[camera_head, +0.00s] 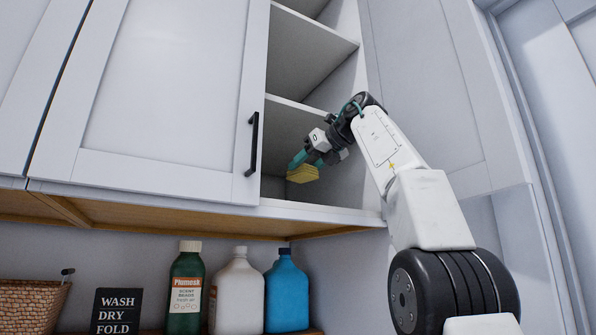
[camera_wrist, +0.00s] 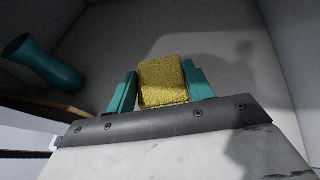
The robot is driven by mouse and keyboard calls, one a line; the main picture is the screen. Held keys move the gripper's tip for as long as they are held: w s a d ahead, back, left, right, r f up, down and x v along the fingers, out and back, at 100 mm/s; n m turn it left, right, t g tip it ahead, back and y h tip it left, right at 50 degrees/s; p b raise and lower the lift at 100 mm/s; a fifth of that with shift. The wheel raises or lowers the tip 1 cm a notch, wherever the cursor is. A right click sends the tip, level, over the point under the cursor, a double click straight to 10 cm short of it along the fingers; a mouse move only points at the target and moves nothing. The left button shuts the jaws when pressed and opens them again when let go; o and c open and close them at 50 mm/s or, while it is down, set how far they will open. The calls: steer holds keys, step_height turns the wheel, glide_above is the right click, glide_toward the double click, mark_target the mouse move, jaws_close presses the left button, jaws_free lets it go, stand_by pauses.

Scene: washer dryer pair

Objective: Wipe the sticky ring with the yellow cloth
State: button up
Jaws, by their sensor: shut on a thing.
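The yellow cloth (camera_head: 302,174) is a folded block in my gripper (camera_head: 304,162), inside the open lower section of the wall cabinet. In the wrist view the cloth (camera_wrist: 163,80) sits between the two teal fingers of my gripper (camera_wrist: 162,88), which is shut on it. The cloth is near the cabinet floor (camera_head: 330,211); whether it touches a surface I cannot tell. The sticky ring does not show in either view.
The cabinet door (camera_head: 165,95) with a black handle (camera_head: 252,144) borders the opening on the left. A shelf (camera_head: 300,115) lies above my gripper. A teal cylindrical object (camera_wrist: 43,62) shows in the wrist view. Below stand a green bottle (camera_head: 185,290), white jug (camera_head: 237,295) and blue jug (camera_head: 286,295).

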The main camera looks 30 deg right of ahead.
steer(key=shift+a+f, duration=0.15)
steer(key=shift+f, duration=2.85)
steer(key=shift+f, duration=1)
